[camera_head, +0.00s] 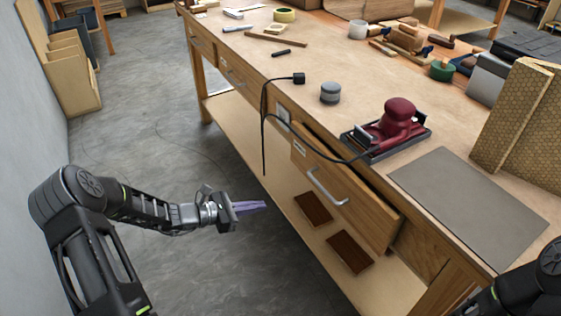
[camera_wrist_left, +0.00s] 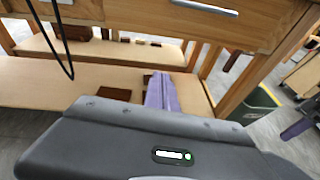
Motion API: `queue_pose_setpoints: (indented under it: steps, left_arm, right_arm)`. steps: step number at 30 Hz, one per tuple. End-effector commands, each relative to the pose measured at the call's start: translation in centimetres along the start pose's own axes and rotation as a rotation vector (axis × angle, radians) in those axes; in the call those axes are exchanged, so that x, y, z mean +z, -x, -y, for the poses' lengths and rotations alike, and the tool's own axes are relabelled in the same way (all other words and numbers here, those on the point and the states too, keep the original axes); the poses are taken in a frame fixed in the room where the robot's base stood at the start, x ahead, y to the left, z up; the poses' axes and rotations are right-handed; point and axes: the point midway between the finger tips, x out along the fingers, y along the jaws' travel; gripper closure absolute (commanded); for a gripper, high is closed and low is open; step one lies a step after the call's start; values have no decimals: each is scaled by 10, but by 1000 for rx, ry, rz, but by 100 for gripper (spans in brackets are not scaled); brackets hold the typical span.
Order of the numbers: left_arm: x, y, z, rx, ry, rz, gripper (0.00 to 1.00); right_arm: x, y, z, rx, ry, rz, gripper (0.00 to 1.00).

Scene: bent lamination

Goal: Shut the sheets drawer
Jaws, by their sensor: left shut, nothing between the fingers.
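The sheets drawer (camera_head: 365,205) is a wooden drawer under the near part of the workbench. It stands partly open, its front standing out from the bench, with a silver bar handle (camera_head: 326,188) and a small label. In the left wrist view a wooden drawer front (camera_wrist_left: 240,29) with a silver handle (camera_wrist_left: 205,7) crosses the top. My left gripper (camera_head: 262,206) has purple fingers, shut and empty, in the air left of the drawer front and apart from it. Its fingers also show in the left wrist view (camera_wrist_left: 161,92).
The workbench (camera_head: 235,52) carries a red sander (camera_head: 398,117), a grey round tin (camera_head: 330,93) and a grey sheet (camera_head: 465,203). A black cable (camera_head: 264,130) hangs over the edge near the drawer. Dark wood pieces (camera_head: 313,208) lie on the lower shelf.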

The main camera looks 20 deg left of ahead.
Motion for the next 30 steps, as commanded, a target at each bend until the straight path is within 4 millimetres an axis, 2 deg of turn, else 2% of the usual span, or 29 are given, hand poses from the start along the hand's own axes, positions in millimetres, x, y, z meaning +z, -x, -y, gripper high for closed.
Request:
queue_pose_setpoints:
  steps: [1,3,6,20,26,30]
  left_arm:
    - [32,-9,-7,26,32,102,100]
    - [60,-10,-18,66,61,200,100]
    - [76,-5,-27,99,82,271,100]
    - [79,-8,-26,95,73,280,100]
    - [84,-26,-28,92,73,280,100]
    - [91,-50,-30,91,72,281,100]
  right_arm:
    - [0,1,0,0,0,0,100]
    - [0,1,0,1,0,0,100]
    - [0,1,0,1,-1,0,100]
    - [0,1,0,1,0,0,100]
    - [0,2,0,1,0,0,100]
    - [0,2,0,1,0,0,100]
